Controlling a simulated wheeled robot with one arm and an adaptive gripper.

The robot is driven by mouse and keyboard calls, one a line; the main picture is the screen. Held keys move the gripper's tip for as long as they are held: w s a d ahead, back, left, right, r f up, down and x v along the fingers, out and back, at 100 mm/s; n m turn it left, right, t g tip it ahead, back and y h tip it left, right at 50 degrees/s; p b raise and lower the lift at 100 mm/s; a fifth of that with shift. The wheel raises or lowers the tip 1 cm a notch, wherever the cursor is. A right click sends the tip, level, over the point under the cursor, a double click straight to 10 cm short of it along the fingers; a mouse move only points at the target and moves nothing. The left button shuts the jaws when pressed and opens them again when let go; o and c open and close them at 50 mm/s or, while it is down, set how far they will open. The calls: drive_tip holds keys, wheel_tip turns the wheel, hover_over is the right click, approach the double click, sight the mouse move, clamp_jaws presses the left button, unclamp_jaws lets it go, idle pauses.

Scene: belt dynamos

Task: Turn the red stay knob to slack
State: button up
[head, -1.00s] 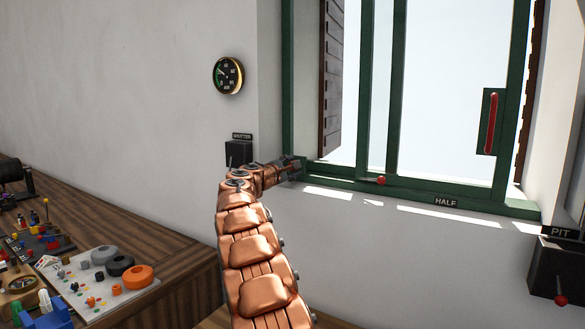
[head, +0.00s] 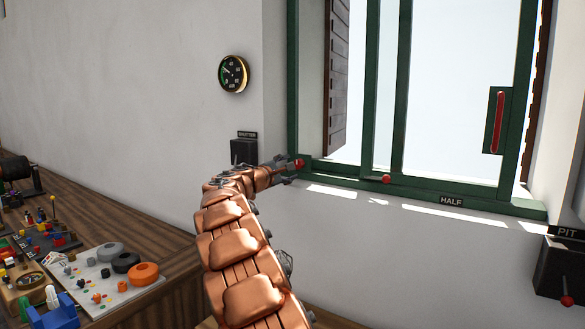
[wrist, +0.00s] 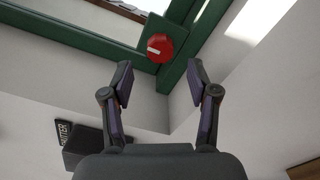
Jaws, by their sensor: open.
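The red stay knob (wrist: 160,48) is round with a white mark on its face, and sits on a green plate at the corner of the green window frame. In the head view the red knob (head: 299,163) shows just beyond my gripper (head: 285,171), at the window's lower left corner. In the wrist view my gripper (wrist: 160,82) is open and empty. Its two fingers stand apart below the knob in the picture, with the knob ahead between their lines. I cannot tell how wide the gap to the knob is. No label for slack is readable.
A black shutter box (head: 244,151) is on the wall left of the knob. A second red ball (head: 386,180) is on the sill, with a HALF label (head: 451,201) further right. A wall gauge (head: 233,73) hangs above. A wooden bench (head: 178,263) holds several small parts.

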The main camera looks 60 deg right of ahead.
drive_tip(key=a, duration=0.6)
drive_tip(key=shift+s+f, duration=0.1)
drive_tip(key=shift+s, duration=0.05)
idle(0.5)
drive_tip(key=s+a+f+m+y, duration=0.2)
drive_tip(key=s+a+f+y, duration=0.3)
drive_tip(key=a, duration=1)
drive_tip(key=s+a+f+m+g+y+p, duration=0.1)
drive_tip(key=s+a+f+y, duration=0.4)
drive_tip(key=s+a+f, duration=0.6)
drive_tip(key=s+a+f+m+y, duration=0.3)
drive_tip(key=s+a+f+y, duration=0.2)
drive_tip(key=a, duration=1.6)
drive_tip(key=s+f, duration=0.3)
drive_tip(key=s, duration=0.3)
drive_tip(key=shift+s+f+g+y+p, duration=0.15)
drive_tip(key=shift+s+g+y+p, duration=0.15)
drive_tip(key=shift+s+y, duration=0.1)
drive_tip(key=s+a, duration=0.2)
drive_tip(key=s+a+f+y, duration=0.1)
drive_tip(key=s+a, duration=0.1)
drive_tip(key=a, duration=0.1)
drive_tip(key=s+a+f+y, duration=0.1)
drive_tip(key=s+a, duration=0.1)
drive_tip(key=a, duration=0.1)
drive_tip(key=shift+s+a+f+g, duration=0.1)
drive_tip(key=shift+s+f+g, duration=0.05)
drive_tip(key=shift+g, duration=0.25)
drive_tip(key=shift+c, duration=0.2)
